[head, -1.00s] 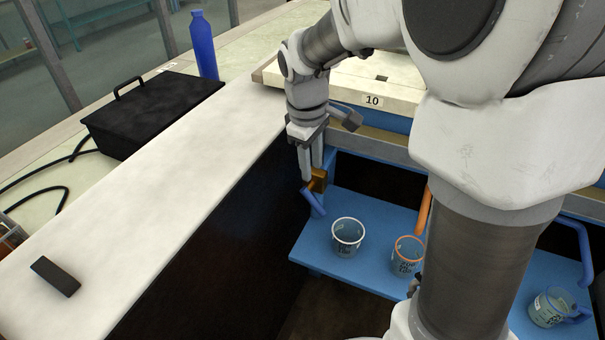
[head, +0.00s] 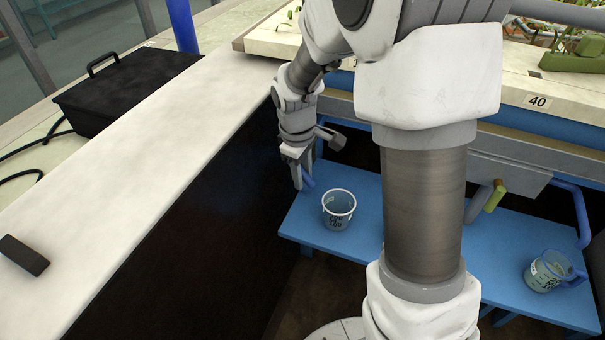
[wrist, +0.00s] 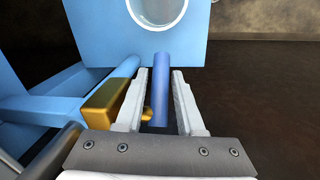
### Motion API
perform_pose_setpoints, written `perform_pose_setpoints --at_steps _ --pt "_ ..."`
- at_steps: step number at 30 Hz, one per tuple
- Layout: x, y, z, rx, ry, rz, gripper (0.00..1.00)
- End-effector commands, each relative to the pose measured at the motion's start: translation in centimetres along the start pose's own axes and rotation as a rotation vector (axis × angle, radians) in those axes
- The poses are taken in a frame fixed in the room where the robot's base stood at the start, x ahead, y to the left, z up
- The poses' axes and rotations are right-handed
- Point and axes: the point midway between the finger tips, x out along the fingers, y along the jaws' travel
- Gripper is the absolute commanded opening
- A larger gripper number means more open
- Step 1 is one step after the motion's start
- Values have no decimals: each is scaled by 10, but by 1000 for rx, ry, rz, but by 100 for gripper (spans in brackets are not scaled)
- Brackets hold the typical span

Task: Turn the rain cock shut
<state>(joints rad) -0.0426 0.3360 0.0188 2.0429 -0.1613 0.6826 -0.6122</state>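A cock with a brass body (wrist: 110,103) and a blue lever (wrist: 161,90) is in the wrist view, on a light blue pipe (wrist: 60,112). I cannot tell from any label that this is the rain cock. My gripper (wrist: 160,73) is open, with one finger on each side of the lever and narrow gaps showing. In the head view my gripper (head: 299,178) reaches down at the left end of the blue shelf, with a bit of the blue lever (head: 308,183) beside it. The brass body is hidden there.
A clear beaker (head: 339,209) stands on the blue shelf (head: 305,222) close by. Another cock with a yellow-green lever (head: 495,196) and a jug (head: 548,271) are at the right. A white ledge (head: 130,170) and dark wall lie left. My arm hides the shelf's middle.

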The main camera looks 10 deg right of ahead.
Motion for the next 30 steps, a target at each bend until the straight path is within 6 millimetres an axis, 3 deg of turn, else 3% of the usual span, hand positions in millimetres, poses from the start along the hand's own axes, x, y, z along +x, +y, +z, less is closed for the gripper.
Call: perform_pose_setpoints --at_steps 2,9,30 --pt "0 0 0 0 0 0 37" --pt "0 0 0 0 0 0 0" --pt "-1 0 0 0 0 0 0"
